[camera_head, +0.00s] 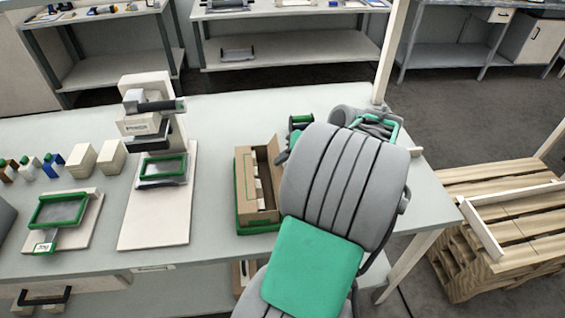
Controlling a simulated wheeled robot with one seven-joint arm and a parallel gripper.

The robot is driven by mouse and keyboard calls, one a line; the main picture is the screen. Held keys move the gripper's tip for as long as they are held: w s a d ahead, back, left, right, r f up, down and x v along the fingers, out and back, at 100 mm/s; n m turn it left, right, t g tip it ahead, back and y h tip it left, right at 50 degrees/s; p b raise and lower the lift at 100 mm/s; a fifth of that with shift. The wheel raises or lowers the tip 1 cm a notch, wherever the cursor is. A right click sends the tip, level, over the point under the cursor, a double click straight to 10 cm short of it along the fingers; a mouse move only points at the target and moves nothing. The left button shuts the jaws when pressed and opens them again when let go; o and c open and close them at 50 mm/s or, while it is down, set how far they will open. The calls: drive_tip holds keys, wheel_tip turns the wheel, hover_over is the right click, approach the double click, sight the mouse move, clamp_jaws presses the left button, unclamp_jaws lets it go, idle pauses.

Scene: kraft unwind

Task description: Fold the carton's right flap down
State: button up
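The open brown carton (246,188) stands on a green-edged tray (258,228) near the table's right part. Pale items (259,186) show inside it. Its left side is in view. A brown panel (273,160) rises on its right side; I cannot tell whether this is wall or flap. My large grey and green arm crosses in front, just right of the carton, and hides what lies behind it. My gripper's fingers cannot be made out, so neither their opening nor any contact with the carton shows.
Green and dark parts (300,122) and grey-green parts (375,126) show beyond my arm; I cannot tell what they belong to. A press-like device (150,120) stands left of the carton. A wooden pallet (505,225) lies to the right. Bare tabletop (215,125) lies behind the carton.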

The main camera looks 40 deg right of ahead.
sight(278, 168)
drive_tip(key=shift+x, duration=1.1)
clamp_jaws()
idle(0.6)
